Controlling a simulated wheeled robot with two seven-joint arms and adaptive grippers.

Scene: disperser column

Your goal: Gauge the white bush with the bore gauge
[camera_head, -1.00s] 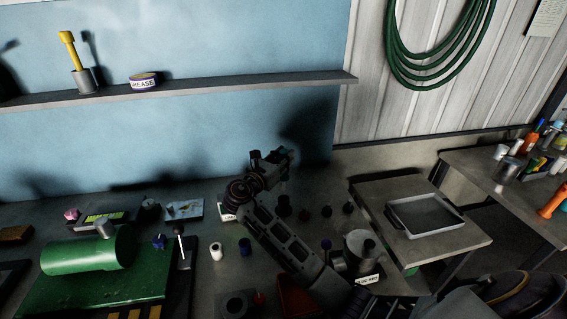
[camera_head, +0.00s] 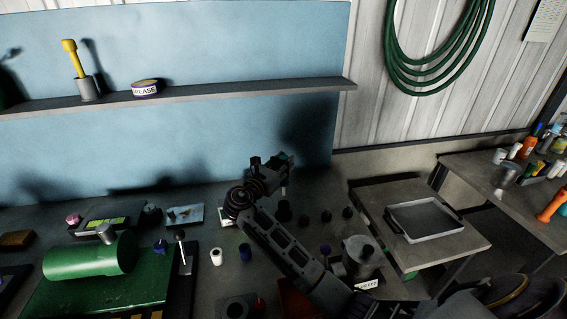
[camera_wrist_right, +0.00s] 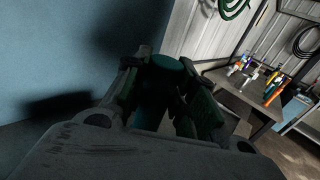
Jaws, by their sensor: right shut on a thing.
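The white bush (camera_head: 216,256) stands upright on the bench, right of the green machine, with a blue bush (camera_head: 245,252) beside it. My right gripper (camera_head: 281,163) is raised over the back of the bench, behind and to the right of the white bush and well apart from it. It is shut on a teal-topped cylindrical thing, apparently the bore gauge, whose teal end (camera_wrist_right: 170,66) shows between the fingers in the right wrist view. The gauge's lower part is mostly hidden by the gripper. My left gripper is not in view.
The green machine (camera_head: 88,257) fills the bench's left. Several small dark parts (camera_head: 304,218) stand behind my right forearm. A grey pot (camera_head: 362,255) and a red bin (camera_head: 296,299) are near the forearm. A grey tray (camera_head: 425,220) sits on the side table. A shelf (camera_head: 210,93) crosses the wall.

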